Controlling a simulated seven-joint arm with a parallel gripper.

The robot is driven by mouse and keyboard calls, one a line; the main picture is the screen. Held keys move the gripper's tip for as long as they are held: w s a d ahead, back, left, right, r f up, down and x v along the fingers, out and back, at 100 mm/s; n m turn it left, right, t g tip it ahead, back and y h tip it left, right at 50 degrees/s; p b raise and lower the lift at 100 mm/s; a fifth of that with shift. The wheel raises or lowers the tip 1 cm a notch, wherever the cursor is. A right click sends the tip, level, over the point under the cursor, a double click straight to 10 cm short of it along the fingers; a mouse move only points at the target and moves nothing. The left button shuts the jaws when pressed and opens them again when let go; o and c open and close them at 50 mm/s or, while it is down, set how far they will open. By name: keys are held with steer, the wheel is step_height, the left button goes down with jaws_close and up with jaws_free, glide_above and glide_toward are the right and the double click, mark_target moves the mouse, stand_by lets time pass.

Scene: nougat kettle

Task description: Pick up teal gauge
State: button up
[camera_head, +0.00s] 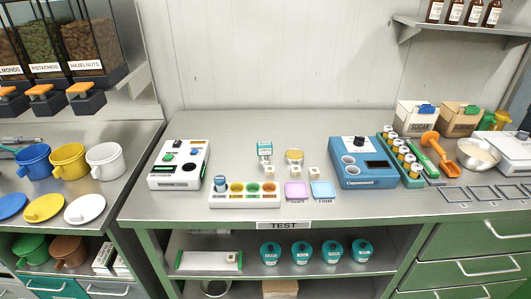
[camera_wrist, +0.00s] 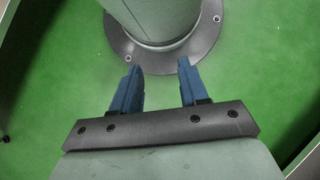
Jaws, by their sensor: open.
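A small teal item with a pale face, which looks like the teal gauge (camera_head: 264,148), stands on the steel table in the head view. A small white block (camera_head: 267,171) is just in front of it. My gripper (camera_wrist: 158,66) shows only in the wrist view, with two blue fingers apart and nothing between them. It is over a green floor beside a round column base, away from the table. The gauge is not in the wrist view.
A yellow ring-shaped item (camera_head: 294,156) stands right of the gauge. A white rack with coloured wells (camera_head: 244,201) and purple (camera_head: 296,191) and blue (camera_head: 322,190) pads lie in front. White (camera_head: 179,165) and blue (camera_head: 362,163) machines flank them. Table behind the gauge is clear.

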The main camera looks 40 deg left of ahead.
steer(key=o, duration=0.8)
